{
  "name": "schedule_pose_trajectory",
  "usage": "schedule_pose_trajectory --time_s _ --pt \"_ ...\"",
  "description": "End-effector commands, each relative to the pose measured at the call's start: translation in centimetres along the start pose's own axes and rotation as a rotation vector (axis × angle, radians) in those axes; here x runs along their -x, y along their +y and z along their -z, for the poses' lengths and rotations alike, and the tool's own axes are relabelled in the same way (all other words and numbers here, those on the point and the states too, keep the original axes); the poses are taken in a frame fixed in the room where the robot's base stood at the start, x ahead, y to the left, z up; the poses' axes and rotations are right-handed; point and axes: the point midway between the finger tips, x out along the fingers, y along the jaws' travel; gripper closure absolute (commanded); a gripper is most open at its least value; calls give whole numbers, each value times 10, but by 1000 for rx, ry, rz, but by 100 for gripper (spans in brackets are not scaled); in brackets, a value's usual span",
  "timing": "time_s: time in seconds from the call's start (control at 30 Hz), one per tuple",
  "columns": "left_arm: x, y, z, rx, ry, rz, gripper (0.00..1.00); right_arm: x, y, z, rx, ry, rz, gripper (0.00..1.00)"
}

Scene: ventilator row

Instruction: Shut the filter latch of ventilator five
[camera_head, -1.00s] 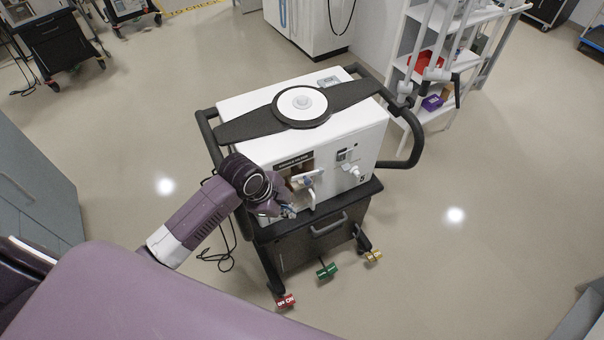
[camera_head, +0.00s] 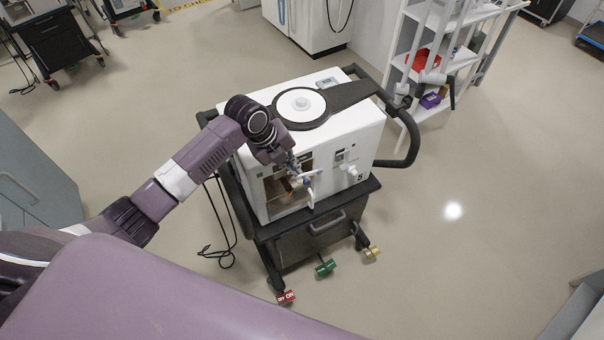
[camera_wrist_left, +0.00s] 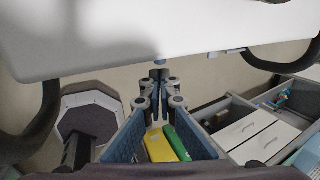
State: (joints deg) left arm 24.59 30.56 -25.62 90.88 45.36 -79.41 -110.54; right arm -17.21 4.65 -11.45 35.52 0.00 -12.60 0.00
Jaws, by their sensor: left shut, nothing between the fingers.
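Ventilator five (camera_head: 372,135) is a white box marked 5 on a dark cart in the middle of the head view. Its front has a recessed opening (camera_head: 276,190) with a brownish inside. A small white lever with a blue part, apparently the filter latch (camera_head: 311,195), sticks out at the recess's right side. My left gripper (camera_head: 294,172) is at the upper part of the recess, beside or just over the lever; contact cannot be told. In the left wrist view its fingers (camera_wrist_left: 160,76) are together and empty, close to the white housing (camera_wrist_left: 150,30). My right gripper is not seen.
A dark side handle (camera_head: 412,145) curves around the ventilator's right. Red, green and yellow pedals (camera_head: 326,268) stick out at the cart's foot. A white shelf rack (camera_head: 460,65) stands behind right. The floor right of the cart is clear.

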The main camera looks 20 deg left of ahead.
Motion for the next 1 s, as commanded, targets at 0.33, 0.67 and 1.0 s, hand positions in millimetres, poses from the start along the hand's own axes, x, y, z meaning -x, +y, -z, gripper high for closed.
schedule_pose_trajectory --time_s 0.33,0.67,1.0 --pt "-51 -1 1 3 2 -1 100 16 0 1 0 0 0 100" --pt "-65 0 0 1 -1 0 100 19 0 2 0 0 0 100" --pt "-68 3 0 2 0 16 100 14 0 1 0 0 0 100"
